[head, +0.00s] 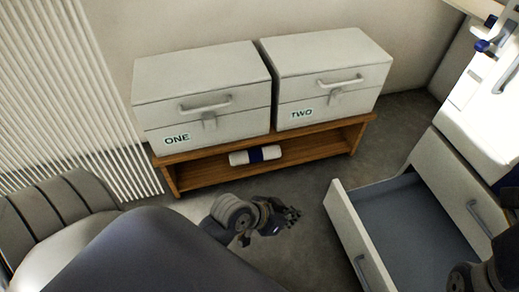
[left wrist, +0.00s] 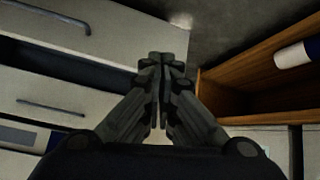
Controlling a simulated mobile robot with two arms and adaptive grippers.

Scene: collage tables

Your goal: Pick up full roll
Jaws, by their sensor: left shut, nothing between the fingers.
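A white roll with a dark blue band (head: 256,155) lies on its side on the lower shelf of the wooden bench. In the left wrist view a white roll end (left wrist: 293,55) shows at the upper right, cut off by the frame edge. My left gripper (head: 292,214) is in front of the bench, below and right of the roll in the head view, apart from it. In the left wrist view its fingers (left wrist: 162,62) are together and empty. My right gripper is not clearly seen; only a dark part shows at the lower right corner.
The wooden bench (head: 183,180) carries a white box marked ONE (head: 240,122) and one marked TWO (head: 345,100), both closed. An open, empty-looking drawer (head: 348,222) juts out at the right. Grey floor (head: 305,180) lies between bench and drawer.

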